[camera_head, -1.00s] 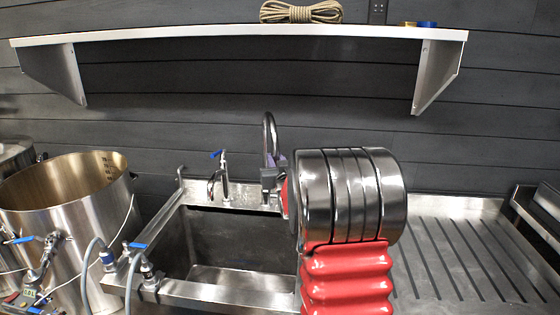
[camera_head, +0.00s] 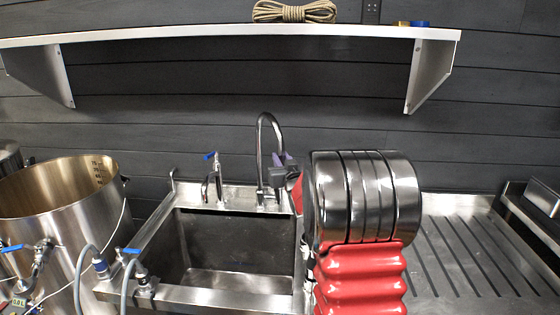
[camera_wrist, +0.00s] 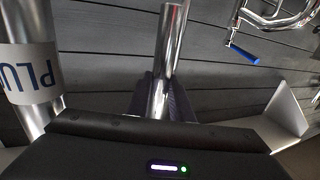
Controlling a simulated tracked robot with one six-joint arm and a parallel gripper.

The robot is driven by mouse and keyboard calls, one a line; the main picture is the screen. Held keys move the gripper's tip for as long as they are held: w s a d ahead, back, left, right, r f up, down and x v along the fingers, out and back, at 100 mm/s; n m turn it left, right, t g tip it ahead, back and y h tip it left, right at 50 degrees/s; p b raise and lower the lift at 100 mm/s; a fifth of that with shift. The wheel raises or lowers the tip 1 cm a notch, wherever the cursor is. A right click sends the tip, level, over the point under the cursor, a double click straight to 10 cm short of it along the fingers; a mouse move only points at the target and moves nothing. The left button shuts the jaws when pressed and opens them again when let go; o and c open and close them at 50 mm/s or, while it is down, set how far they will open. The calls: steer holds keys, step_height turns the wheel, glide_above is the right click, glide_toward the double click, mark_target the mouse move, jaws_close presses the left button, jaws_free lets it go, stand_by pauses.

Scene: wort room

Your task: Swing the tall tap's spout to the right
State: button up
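The tall tap (camera_head: 261,150) stands at the back right of the sink, a chrome gooseneck. Its spout arches to the right and down to my gripper (camera_head: 284,170). In the wrist view, the chrome spout (camera_wrist: 169,45) runs down the middle, between the dark purplish pads of my gripper (camera_wrist: 161,100). The pads flank it closely on both sides and appear shut on it. The spout's lower part and the finger bodies are partly hidden in the head view.
A smaller tap (camera_head: 216,180) with a blue lever stands left of the tall tap. The sink (camera_head: 225,299) is empty below. A steel pot (camera_head: 60,225) with hoses is at the left, a ribbed drainboard (camera_head: 465,255) at the right. A shelf (camera_head: 200,33) hangs above.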

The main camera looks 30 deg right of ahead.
mark_target(279, 127)
steer(key=o, duration=0.4)
step_height(279, 127, up, 10)
steer(key=shift+f, duration=0.1)
stand_by(0.5)
steer(key=shift+c, duration=0.3)
